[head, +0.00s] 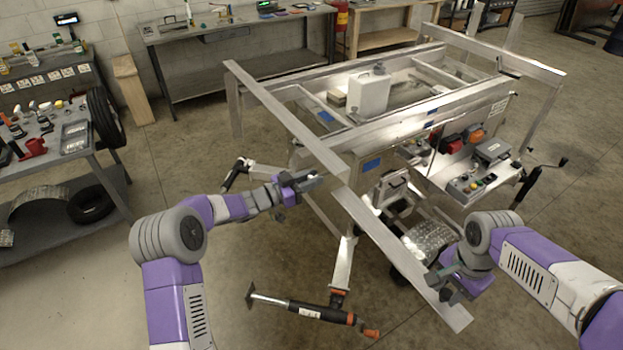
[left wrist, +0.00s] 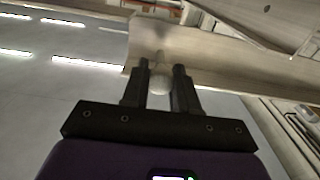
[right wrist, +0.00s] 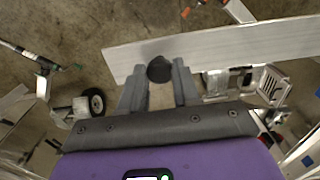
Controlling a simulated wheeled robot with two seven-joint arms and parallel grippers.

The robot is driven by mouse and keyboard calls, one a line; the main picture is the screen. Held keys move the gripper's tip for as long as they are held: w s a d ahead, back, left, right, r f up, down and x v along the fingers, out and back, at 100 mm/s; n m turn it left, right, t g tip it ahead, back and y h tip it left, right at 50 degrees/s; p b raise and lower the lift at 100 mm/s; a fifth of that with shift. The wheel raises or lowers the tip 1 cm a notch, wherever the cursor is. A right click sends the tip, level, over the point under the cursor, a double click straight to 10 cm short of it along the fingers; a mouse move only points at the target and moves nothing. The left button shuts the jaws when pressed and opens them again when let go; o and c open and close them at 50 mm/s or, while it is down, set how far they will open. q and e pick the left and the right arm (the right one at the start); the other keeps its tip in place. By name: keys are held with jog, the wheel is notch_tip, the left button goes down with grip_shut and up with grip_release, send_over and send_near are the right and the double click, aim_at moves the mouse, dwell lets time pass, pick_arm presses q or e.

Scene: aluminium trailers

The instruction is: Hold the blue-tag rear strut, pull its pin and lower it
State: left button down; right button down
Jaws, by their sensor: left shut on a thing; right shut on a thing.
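The long aluminium strut (head: 382,237) slopes down toward the front right from below the trailer frame's corner. A blue tag (head: 372,165) shows on the frame rail beside its upper end. My left gripper (head: 312,178) is at that corner, shut on a pale round-ended pin (left wrist: 160,78) against an aluminium beam (left wrist: 205,60). The pin's inner end is hidden. My right gripper (head: 440,283) is at the strut's low end, shut on a dark round knob (right wrist: 159,69) at the strut's edge. The strut's face also shows in the right wrist view (right wrist: 240,44).
The trailer bed (head: 400,110) carries a white canister (head: 369,92). A control box (head: 470,187) is on its near side. A jack with an orange-tipped handle (head: 310,309) is near the floor in front.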

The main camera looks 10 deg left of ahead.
pick_arm(q)
jog(key=v, duration=0.3)
pick_arm(e)
jog(key=shift+w, duration=0.1)
pick_arm(q)
jog(key=c, duration=1.3)
grip_release()
jog(key=o, duration=0.4)
jog(key=shift+s+a, duration=0.1)
jog(key=v, duration=1.2)
jog(key=shift+s, duration=0.1)
jog(key=shift+f, duration=0.1)
